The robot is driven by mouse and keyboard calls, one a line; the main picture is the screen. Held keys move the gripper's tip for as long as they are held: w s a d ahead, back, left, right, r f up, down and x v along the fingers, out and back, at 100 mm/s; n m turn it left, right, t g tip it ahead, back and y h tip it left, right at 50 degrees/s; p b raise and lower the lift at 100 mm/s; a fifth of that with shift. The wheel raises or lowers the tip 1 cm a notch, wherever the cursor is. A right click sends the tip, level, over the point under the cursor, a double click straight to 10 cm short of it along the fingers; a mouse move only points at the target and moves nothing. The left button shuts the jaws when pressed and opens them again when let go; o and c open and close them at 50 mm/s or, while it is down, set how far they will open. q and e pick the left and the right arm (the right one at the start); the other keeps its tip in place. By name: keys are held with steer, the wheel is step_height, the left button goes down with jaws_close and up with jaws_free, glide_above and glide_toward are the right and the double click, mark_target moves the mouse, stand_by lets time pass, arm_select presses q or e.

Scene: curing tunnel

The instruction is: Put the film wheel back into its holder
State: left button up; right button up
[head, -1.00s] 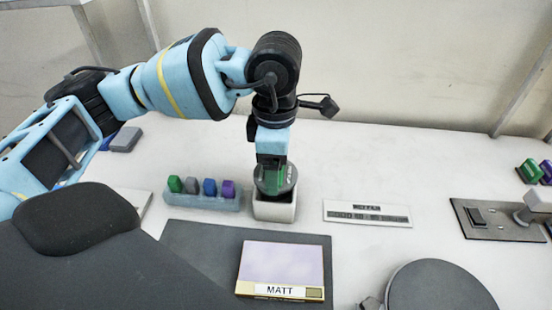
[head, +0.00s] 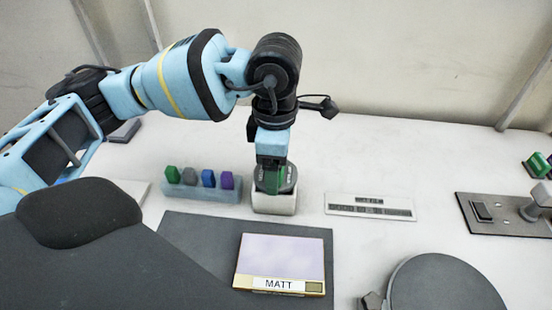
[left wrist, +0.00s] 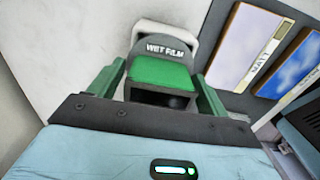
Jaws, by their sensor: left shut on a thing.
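The film wheel (head: 290,180) is a dark grey disc with a green grip block. In the left wrist view the wheel (left wrist: 165,49) shows the words WET FILM, with its green block between the fingers. My left gripper (head: 271,176) points down and is shut on that block. The wheel stands upright, its lower part down in the white box-shaped holder (head: 273,204). The holder's white rim (left wrist: 166,29) shows behind the wheel in the left wrist view. The wheel's bottom is hidden, so I cannot tell whether it rests on the holder's floor. My right gripper is not in view.
A rack (head: 200,192) of several coloured blocks stands close left of the holder. A white gauge plate (head: 369,206) lies to its right. A panel labelled MATT (head: 281,262) lies on a dark mat in front. A dark round disc (head: 443,287) is at front right.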

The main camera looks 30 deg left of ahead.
arm_select(q)
steer(key=shift+f, duration=0.2)
steer(key=o, duration=1.2)
steer(key=shift+c, duration=0.2)
